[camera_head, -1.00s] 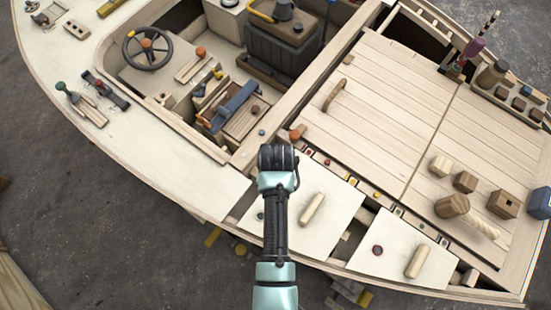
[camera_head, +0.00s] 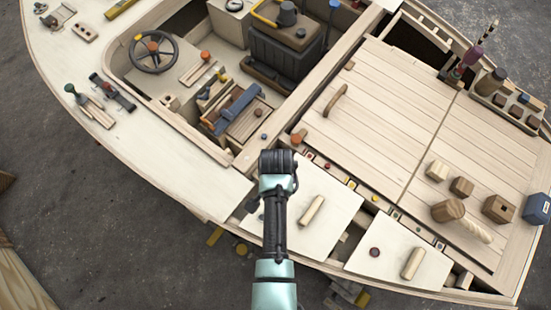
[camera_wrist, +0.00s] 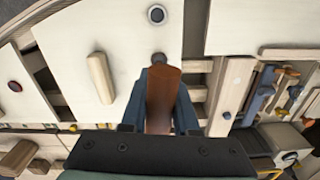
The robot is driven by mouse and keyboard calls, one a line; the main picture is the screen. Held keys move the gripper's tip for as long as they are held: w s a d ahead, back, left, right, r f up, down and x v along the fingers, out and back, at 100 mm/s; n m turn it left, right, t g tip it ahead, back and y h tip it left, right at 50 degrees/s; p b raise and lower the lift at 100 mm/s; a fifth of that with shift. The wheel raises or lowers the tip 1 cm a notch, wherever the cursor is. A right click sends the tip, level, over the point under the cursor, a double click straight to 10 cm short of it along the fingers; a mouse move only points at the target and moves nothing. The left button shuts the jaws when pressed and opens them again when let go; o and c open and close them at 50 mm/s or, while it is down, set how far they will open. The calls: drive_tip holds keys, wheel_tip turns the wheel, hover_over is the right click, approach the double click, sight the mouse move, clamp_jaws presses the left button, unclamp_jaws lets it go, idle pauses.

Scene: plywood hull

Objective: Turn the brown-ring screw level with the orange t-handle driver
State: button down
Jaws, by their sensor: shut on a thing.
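My gripper (camera_wrist: 160,98) is shut on the orange t-handle driver (camera_wrist: 161,100), whose orange-brown handle shows between the dark fingers in the wrist view. A dark round end (camera_wrist: 158,58) shows just past the handle, over the pale panel; I cannot tell whether it touches anything. A dark red-brown round screw with a dark rim (camera_wrist: 14,86) is at the far left of the wrist view, apart from the driver. It appears to be the brown-ring screw, also in the head view (camera_head: 375,252). A grey-ringed screw (camera_wrist: 157,14) is beyond the driver. My arm hides the gripper in the head view.
A pale wooden bar handle (camera_wrist: 100,77) stands on the panel beside the driver. Gaps lie between the panels. Several wooden blocks (camera_head: 462,187) stand on the slatted deck (camera_head: 390,120) at right. A steering wheel (camera_head: 153,50) is in the cockpit at upper left.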

drive_tip(key=shift+f, duration=0.25)
drive_tip(key=shift+f+b, duration=0.35)
drive_tip(key=shift+b, duration=0.15)
idle(0.4)
drive_tip(key=shift+s+d+n+p, duration=0.1)
drive_tip(key=shift+n+p, duration=0.4)
drive_tip(key=shift+n, duration=0.5)
drive_tip(key=n, duration=0.3)
